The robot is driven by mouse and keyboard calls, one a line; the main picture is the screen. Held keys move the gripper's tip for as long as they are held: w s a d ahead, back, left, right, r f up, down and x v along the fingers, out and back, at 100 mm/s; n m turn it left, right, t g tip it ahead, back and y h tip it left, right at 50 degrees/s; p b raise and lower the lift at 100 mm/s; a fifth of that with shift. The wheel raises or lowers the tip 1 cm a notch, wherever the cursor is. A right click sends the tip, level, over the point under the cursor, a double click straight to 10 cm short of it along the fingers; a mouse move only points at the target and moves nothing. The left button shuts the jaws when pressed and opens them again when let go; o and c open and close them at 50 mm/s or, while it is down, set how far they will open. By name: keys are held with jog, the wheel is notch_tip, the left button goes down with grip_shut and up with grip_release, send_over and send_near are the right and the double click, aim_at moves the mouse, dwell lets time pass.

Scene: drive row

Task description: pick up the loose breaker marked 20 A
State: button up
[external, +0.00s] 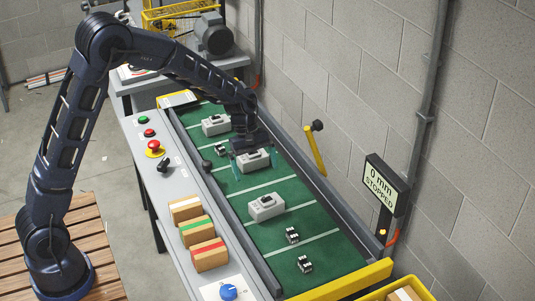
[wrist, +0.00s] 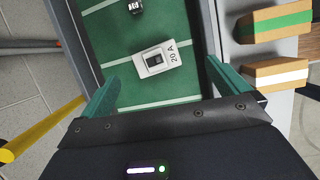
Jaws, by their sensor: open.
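The breaker marked 20 A (wrist: 160,60) is a pale grey block with a black switch, lying on the green belt in the wrist view. By its place beside the packets, it appears to be the front breaker (external: 266,208) in the external view. My gripper (wrist: 163,74) is open and empty, its teal fingers spread to either side of the breaker's line in the wrist view. In the external view my gripper (external: 255,164) is over another grey breaker (external: 255,160), behind the front one. A third grey breaker (external: 216,125) is farther back. Their markings are unreadable there.
Small black-and-white parts (external: 292,236) lie on the belt. Raised rails edge the belt (external: 318,240). Packets with white, green and red bands (external: 209,255) stand on the left ledge. A yellow lever (external: 316,150) stands at right. The display (external: 382,190) reads 0 mm STOPPED.

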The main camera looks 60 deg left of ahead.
jog(key=n, duration=0.2)
send_near(268, 205)
jog(key=a, duration=0.2)
jog(key=x, duration=1.2)
jog(key=shift+w+a, duration=0.15)
jog(key=shift+w, duration=0.15)
jog(key=c, duration=0.8)
jog(key=shift+r, duration=0.15)
